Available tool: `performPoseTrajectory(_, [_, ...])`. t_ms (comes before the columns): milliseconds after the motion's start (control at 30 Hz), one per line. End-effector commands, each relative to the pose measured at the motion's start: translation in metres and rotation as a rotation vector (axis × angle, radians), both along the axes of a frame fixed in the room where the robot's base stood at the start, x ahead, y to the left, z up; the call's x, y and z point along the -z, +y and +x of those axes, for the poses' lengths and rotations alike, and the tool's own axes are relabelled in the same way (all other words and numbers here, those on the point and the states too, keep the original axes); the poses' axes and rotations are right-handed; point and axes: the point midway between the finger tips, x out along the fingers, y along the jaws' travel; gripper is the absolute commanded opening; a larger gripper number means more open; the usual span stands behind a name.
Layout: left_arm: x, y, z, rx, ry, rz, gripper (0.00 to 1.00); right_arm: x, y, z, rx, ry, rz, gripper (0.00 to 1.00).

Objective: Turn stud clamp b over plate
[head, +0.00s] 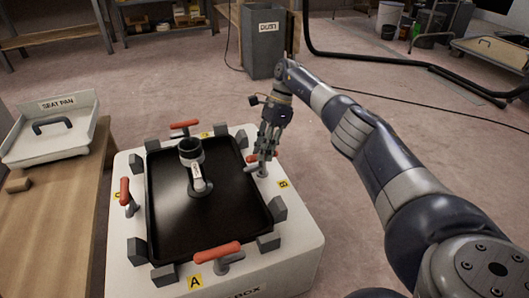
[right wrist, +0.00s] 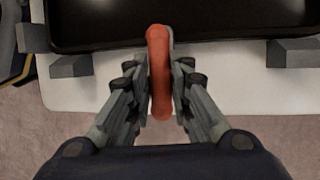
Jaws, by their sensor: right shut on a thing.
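Stud clamp b (head: 262,168), with a red handle on a grey post, stands on the white box's right rim by the yellow B label (head: 283,184). The black plate (head: 175,229) lies on the box. My right gripper (head: 265,152) reaches down onto clamp b and partly hides it. In the right wrist view its fingers (right wrist: 158,90) are shut on both sides of the red handle (right wrist: 159,75). There the handle runs across the white rim, and its upper end overlaps the plate's edge (right wrist: 100,45) in the picture. My left gripper is not in view.
Other red-handled clamps surround the plate, including one by label A (head: 217,254), one at the left (head: 125,192) and one at the back (head: 184,125). Grey blocks line the rim. A dust bin (head: 264,45) stands behind. A bench with a seat pan (head: 50,130) is at left.

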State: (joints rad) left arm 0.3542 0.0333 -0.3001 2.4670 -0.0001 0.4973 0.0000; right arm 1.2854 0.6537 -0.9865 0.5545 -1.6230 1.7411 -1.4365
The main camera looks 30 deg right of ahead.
Motion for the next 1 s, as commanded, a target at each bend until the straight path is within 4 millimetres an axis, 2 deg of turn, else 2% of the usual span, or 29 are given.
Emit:
performPoseTrajectory(400, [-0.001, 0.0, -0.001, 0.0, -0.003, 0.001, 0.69, 0.001, 0.0, 0.0, -0.007, 0.002, -0.002, 0.0])
performPoseTrajectory(433, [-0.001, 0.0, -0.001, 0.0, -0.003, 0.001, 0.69, 0.001, 0.0, 0.0, -0.007, 0.002, -0.002, 0.24])
performPoseTrajectory(500, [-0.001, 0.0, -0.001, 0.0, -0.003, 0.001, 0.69, 0.001, 0.0, 0.0, -0.007, 0.002, -0.002, 0.4])
performPoseTrajectory(833, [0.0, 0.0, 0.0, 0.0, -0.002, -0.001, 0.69, 0.0, 0.0, 0.0, -0.006, 0.0, -0.001, 0.4])
performPoseTrajectory(1000, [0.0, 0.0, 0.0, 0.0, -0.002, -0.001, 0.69, -0.017, 0.0, 0.0, -0.007, -0.002, -0.001, 0.4])
